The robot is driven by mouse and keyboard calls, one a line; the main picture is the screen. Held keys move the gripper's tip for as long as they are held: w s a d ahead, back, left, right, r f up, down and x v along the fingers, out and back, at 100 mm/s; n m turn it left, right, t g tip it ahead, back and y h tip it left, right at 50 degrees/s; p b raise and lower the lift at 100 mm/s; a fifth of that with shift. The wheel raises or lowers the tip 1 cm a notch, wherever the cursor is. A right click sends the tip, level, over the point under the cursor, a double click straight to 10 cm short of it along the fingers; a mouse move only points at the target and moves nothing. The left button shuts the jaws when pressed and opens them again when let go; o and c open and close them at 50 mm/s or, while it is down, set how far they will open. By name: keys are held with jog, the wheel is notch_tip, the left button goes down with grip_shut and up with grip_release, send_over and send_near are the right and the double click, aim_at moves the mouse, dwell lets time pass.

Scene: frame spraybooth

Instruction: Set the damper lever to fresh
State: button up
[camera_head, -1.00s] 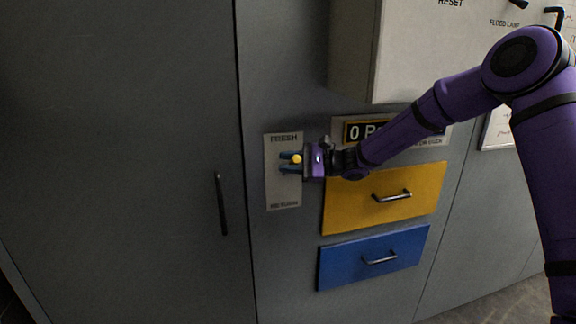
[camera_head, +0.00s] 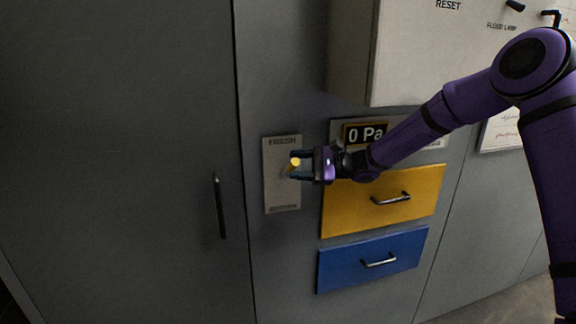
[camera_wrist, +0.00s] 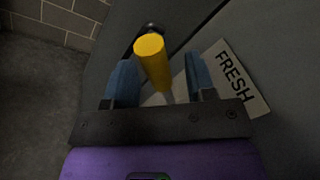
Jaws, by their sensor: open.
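The damper lever has a yellow knob (camera_head: 295,162) and stands out from a pale plate (camera_head: 282,196). The plate is marked FRESH at its top; the label at its bottom is too small to read now. My gripper (camera_head: 301,165) is open at the plate, with one finger above the knob and one below it. In the wrist view the yellow knob (camera_wrist: 152,60) lies between the two blue fingers of my gripper (camera_wrist: 161,82), with a visible gap on the right side. The word FRESH shows to the right of the fingers.
A yellow drawer (camera_head: 350,212) and a blue drawer (camera_head: 340,268) sit to the lower right. A 0 Pa display (camera_head: 366,133) is above them. A pale box (camera_head: 425,60) juts out above my forearm. A dark door handle (camera_head: 220,205) is on the left.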

jog(key=d, duration=0.7)
jog(key=shift+d+f, duration=0.15)
jog(key=shift+d, duration=0.2)
jog(key=shift+w, duration=0.1)
